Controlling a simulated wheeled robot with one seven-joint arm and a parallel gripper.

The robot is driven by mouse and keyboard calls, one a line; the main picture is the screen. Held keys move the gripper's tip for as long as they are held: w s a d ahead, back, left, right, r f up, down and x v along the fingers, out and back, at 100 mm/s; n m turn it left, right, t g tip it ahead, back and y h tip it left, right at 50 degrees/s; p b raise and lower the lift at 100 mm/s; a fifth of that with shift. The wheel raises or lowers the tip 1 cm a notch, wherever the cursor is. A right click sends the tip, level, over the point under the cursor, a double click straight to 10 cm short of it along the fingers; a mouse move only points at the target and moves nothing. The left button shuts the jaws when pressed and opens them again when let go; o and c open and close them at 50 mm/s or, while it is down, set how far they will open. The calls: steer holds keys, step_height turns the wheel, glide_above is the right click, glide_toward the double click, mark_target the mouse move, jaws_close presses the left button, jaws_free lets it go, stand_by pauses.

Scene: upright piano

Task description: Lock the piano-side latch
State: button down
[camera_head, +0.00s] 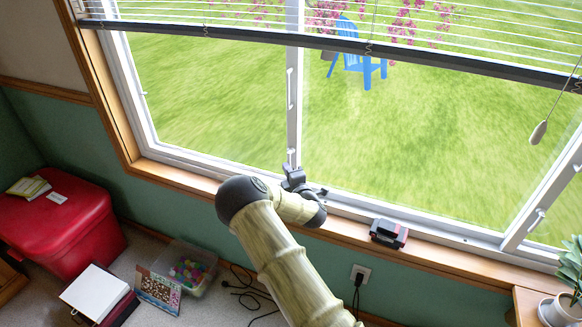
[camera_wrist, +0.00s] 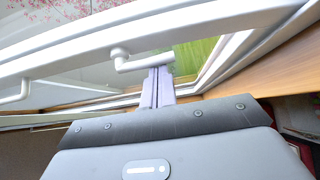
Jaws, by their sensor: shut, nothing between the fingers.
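A white window latch handle (camera_wrist: 145,62) shows in the wrist view, an L-shaped lever on the white frame. The fingers of my gripper (camera_wrist: 158,88) are shut and empty, with their tips just below this handle; I cannot tell if they touch it. In the head view my gripper (camera_head: 294,179) is at the foot of the middle window post, close to a white handle (camera_head: 291,157). Another white handle (camera_head: 290,88) is higher on that post. More handles are on the right post (camera_head: 537,219). The frames do not clearly show which latch is the piano-side one.
The wooden sill (camera_head: 430,255) runs below the window and holds a small dark red-and-grey object (camera_head: 388,233). A potted plant (camera_head: 560,308) stands at the right. A raised blind (camera_head: 340,45) hangs above. A red bin (camera_head: 62,225) and boxes are on the floor at left.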

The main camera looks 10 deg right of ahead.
steer(key=shift+s+d, duration=0.15)
steer(key=shift+d, duration=0.2)
steer(key=s+a, duration=0.2)
steer(key=s, duration=0.9)
steer(key=shift+s, duration=0.25)
steer(key=shift+a, duration=0.15)
steer(key=shift+d+r, duration=0.1)
steer(key=shift+d, duration=0.1)
